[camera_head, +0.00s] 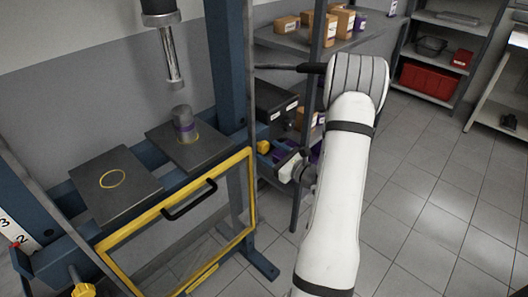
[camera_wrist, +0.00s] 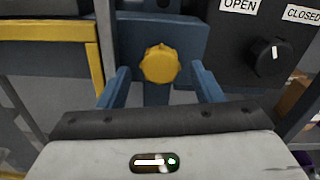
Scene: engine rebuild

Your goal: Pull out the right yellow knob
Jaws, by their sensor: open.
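The right yellow knob (camera_head: 263,147) sits on the right side of the blue press frame, just beyond the yellow-framed door. In the wrist view the yellow knob (camera_wrist: 160,64) faces me, standing out from a blue plate (camera_wrist: 190,38). My gripper (camera_wrist: 162,80) is open, with one blue finger on each side of the knob and clear gaps between. In the head view my gripper (camera_head: 279,157) is close to the knob, at the end of my white arm. Another yellow knob (camera_head: 83,290) is at the lower left of the press.
A yellow-framed guard door (camera_head: 250,200) with a black handle (camera_head: 190,200) stands left of my gripper. A black panel with a dark dial (camera_wrist: 265,54) and OPEN and CLOSED labels is to the right. A shelf upright (camera_head: 304,170) stands behind my gripper.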

